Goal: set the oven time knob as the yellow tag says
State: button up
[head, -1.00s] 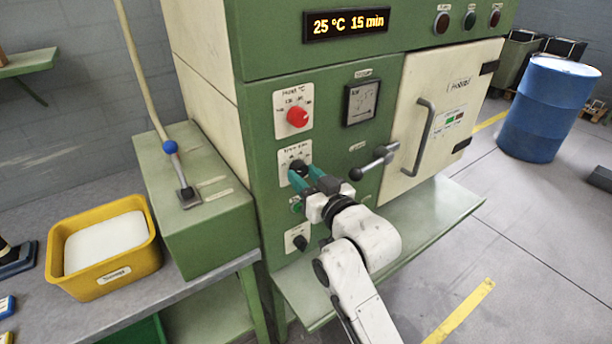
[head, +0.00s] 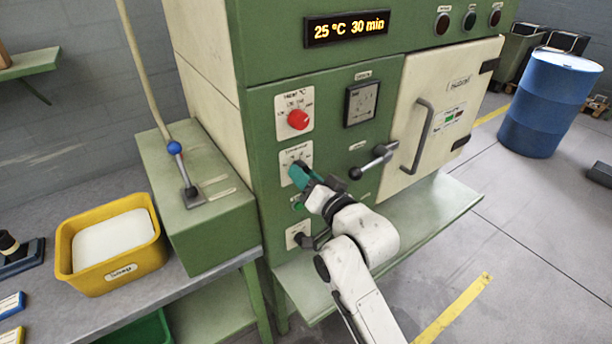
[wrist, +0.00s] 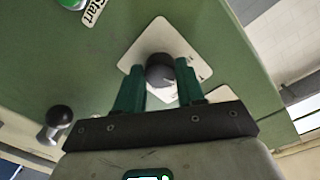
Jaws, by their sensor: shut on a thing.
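The oven time knob (wrist: 161,68) is black and round, on a white plate (wrist: 139,50) on the green oven front. The plate also shows in the head view (head: 286,157), below the red heat knob (head: 298,120). My gripper (head: 299,173) has its green fingers on either side of the time knob and is shut on it; it also shows in the wrist view (wrist: 160,78). The fingers mostly hide the knob in the head view. The oven display (head: 346,28) reads 25 °C 30 min. A yellow tag (head: 11,337) lies at the lower left edge, cut off and unreadable.
The door lever (head: 374,161) sticks out right of my gripper. A lower black knob (head: 303,240) is below it. The oven's green shelf (head: 440,213) juts out underneath. A yellow bin (head: 112,278) stands on the bench at left.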

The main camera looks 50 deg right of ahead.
dwell(0.4)
jog(key=o, duration=1)
jog(key=shift+o, duration=0.2)
jog(key=b+v, duration=0.2)
jog(key=v, duration=0.8)
jog(key=shift+s+a, duration=0.15)
jog(key=shift+s, duration=0.25)
jog(key=s+a+f+n+g+y, duration=0.2)
jog(key=a+f+n+g, duration=0.15)
jog(key=f, duration=0.55)
jog(key=s+a+f+n+g+y, duration=0.2)
jog(key=a+f+g, duration=0.25)
jog(key=f, duration=0.35)
jog(key=s+a+f+n+g+y, duration=0.1)
jog(key=s+a+f+n+g, duration=0.2)
jog(key=s, duration=0.9)
notch_tip(320, 180, down, 6)
jog(key=n+g, duration=0.2)
jog(key=g, duration=0.2)
jog(key=shift+g, duration=0.4)
